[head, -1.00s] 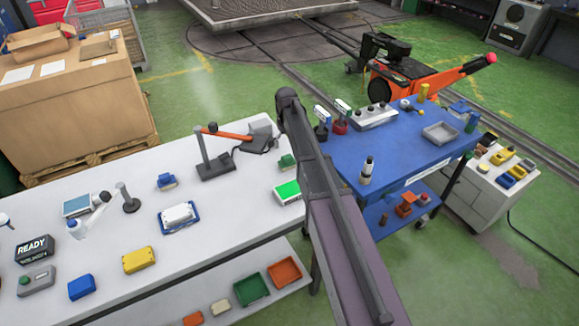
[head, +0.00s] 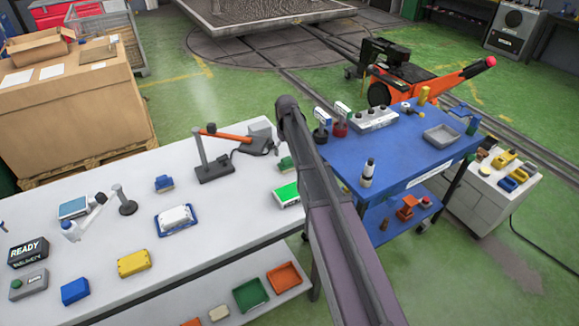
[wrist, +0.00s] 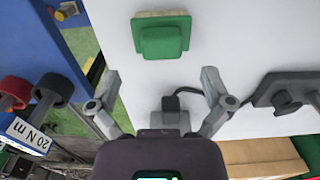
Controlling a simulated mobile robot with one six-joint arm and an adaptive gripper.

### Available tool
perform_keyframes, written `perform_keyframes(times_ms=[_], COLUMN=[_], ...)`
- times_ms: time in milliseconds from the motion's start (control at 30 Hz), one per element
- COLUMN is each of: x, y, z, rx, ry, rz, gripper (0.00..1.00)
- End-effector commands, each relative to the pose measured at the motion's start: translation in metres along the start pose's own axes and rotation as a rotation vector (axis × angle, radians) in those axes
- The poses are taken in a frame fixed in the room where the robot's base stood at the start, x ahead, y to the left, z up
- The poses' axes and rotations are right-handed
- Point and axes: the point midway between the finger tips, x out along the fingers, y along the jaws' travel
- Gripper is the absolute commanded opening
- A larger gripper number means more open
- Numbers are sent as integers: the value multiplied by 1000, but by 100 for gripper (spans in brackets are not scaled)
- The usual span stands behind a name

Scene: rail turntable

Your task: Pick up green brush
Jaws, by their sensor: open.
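The green brush (wrist: 162,38) lies on the white table (wrist: 240,40), ahead of my gripper in the wrist view. It shows a green block with a pale bristle edge on its far side. In the head view it is a small green block (head: 286,163) at the table's right end, partly beside my arm. My gripper (wrist: 157,95) is open and empty, its two fingers spread wide. The brush is beyond the fingertips, apart from them. In the head view my arm hides the gripper.
A green-topped box (head: 286,195) lies near the brush. A black stand (head: 214,168) with an orange-handled tool is to the left. A blue cart (head: 400,165) with bottles and a tray stands to the right. A black plug (wrist: 171,105) and cable lie between the fingers in the wrist view.

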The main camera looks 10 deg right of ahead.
Motion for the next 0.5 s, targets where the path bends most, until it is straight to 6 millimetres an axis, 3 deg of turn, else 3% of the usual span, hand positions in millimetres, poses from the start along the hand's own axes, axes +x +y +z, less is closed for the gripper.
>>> perform_keyframes(times_ms=[500], x=[39], y=[-2], z=[3], rx=[-1], ry=[0], rz=[0], gripper=[100])
